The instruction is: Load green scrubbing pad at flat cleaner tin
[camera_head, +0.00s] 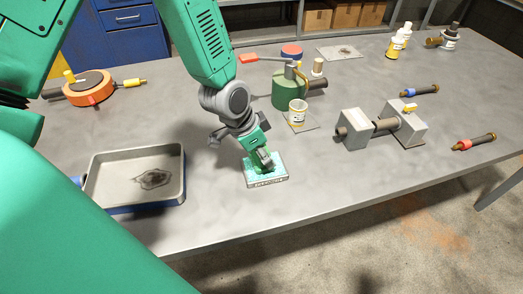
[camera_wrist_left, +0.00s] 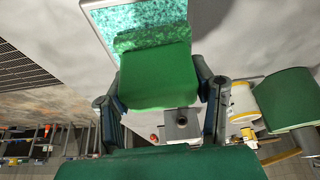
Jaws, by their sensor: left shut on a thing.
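The flat cleaner tin (camera_head: 267,183) lies on the grey table near its front edge, a shallow pale open tin filled with speckled teal cleaner. It also shows at the top of the left wrist view (camera_wrist_left: 105,32). My left gripper (camera_head: 262,160) points down over the tin. It is shut on the green scrubbing pad (camera_wrist_left: 155,78), which fills the space between its fingers. The pad's far edge overlaps the teal surface in the wrist view; I cannot tell whether it touches the cleaner. In the head view the gripper mostly hides the pad. My right gripper is not in view.
A grey tray (camera_head: 135,153) with a dark stain stands to the left. A green can (camera_head: 286,90) and a yellow-white cup (camera_head: 297,113) stand behind the tin. Grey metal blocks (camera_head: 356,130) with shafts stand to the right. Table around the tin's front and right is clear.

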